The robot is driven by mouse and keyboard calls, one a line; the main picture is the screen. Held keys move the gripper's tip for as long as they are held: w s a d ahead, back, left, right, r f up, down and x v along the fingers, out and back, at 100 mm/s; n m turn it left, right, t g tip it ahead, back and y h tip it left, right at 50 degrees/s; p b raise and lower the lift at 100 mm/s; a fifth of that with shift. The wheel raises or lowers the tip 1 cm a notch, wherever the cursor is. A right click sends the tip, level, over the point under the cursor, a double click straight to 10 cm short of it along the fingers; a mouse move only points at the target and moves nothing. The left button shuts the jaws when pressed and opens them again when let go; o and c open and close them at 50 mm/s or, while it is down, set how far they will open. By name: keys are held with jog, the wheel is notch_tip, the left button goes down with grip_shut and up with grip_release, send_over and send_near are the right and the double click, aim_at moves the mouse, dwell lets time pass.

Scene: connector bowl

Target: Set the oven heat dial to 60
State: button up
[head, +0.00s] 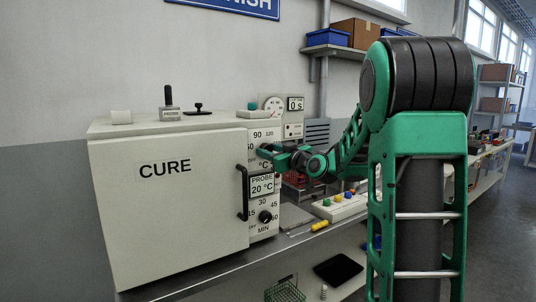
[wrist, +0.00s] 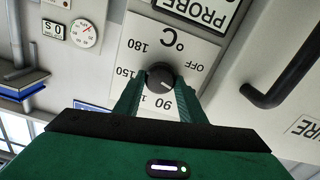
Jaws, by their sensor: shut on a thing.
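The oven (head: 165,200) is a cream box marked CURE, with its control panel on the right side of the front. My gripper (head: 266,151) reaches the upper part of this panel and covers the heat dial there. In the wrist view, which is upside down, my gripper (wrist: 161,80) has its two green fingers closed on either side of the black heat dial (wrist: 160,72). The °C scale around it shows OFF, 90, 120, 150 and 180; the 60 mark is hidden by a finger. A small pale pointer mark shows on the dial's lower right, towards the 90 side; its exact reading is unclear.
Below the heat dial are a PROBE display (head: 262,186) reading 20 °C and a MIN dial (head: 265,217). The black door handle (head: 242,192) sticks out left of the panel. A gauge (head: 273,104) and a 0 S display (head: 295,104) are behind.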

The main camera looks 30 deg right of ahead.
jog(key=shift+a+f, duration=0.1)
jog(key=shift+f, duration=0.2)
jog(key=o, duration=1)
jog(key=shift+o, duration=0.2)
jog(key=shift+r, duration=0.15)
jog(key=s, duration=1)
jog(key=shift+s+d, duration=0.2)
jog(key=shift+s, duration=0.15)
